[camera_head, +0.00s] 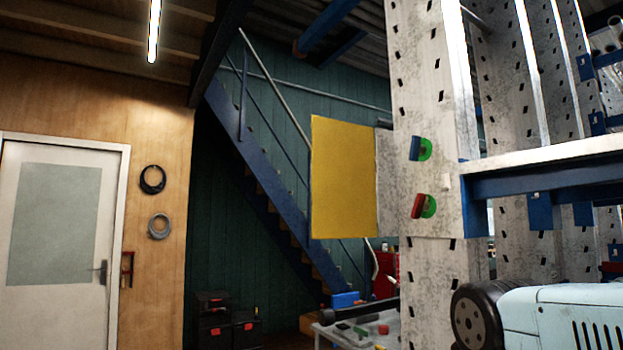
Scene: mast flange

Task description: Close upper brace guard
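A flat yellow panel (343,180), which looks like the guard, stands upright and swung out to the left of the tall pale perforated post (428,75). Its right edge meets a grey speckled plate (386,185) beside the post; the hinge itself cannot be made out. On the post's face are two small coloured fittings, a blue and green one (420,149) above and a red and green one (424,206) below. My gripper cannot be made out in this view. A pale blue and black body at the lower right looks like part of my arm, below and right of the panel.
A blue beam with a pale top (545,165) runs right from the post. A worktable (347,341) with small coloured items and a dark bar stands below the panel. Behind are a blue staircase (262,160), black cases (213,325) and a white door (55,245).

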